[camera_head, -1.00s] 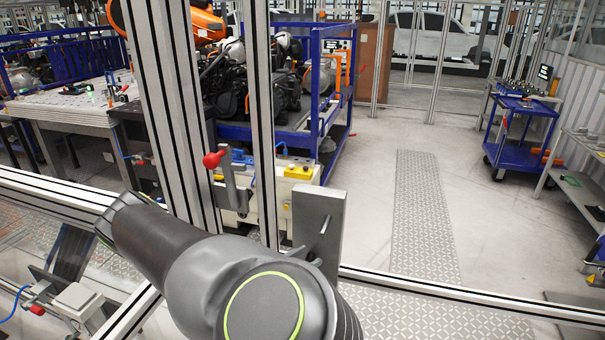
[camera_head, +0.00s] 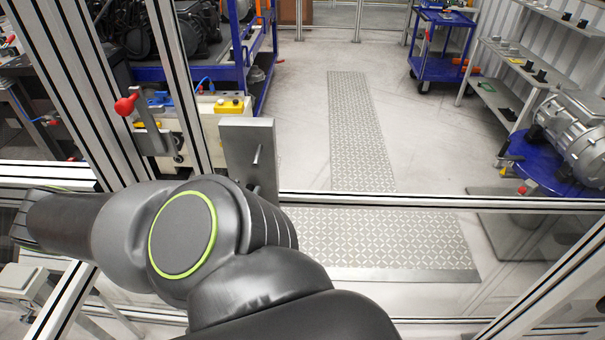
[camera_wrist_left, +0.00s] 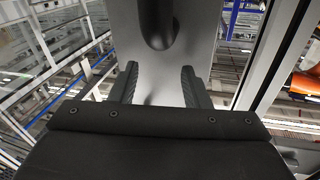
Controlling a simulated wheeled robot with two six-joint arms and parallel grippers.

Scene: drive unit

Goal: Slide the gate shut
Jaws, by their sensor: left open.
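The gate's aluminium upright (camera_head: 176,85) stands at the left in the head view. A grey metal plate (camera_head: 236,140) with a bar handle (camera_head: 257,155) is beside it, to its right. A red-knobbed lever (camera_head: 125,106) sits between the uprights. My left arm crosses the lower left and hides its gripper in the head view. In the left wrist view my left gripper (camera_wrist_left: 159,88) is open, its fingers spread in front of the grey plate (camera_wrist_left: 197,35). The dark rounded handle (camera_wrist_left: 158,22) is ahead, beyond the fingertips; contact cannot be told. My right gripper is not in view.
A horizontal rail (camera_head: 400,202) crosses in front of a patterned floor strip (camera_head: 355,125). Blue carts (camera_head: 440,55) and a shelf (camera_head: 525,65) stand at the right. A machine on a blue stand (camera_head: 540,165) is also there. The central floor is clear.

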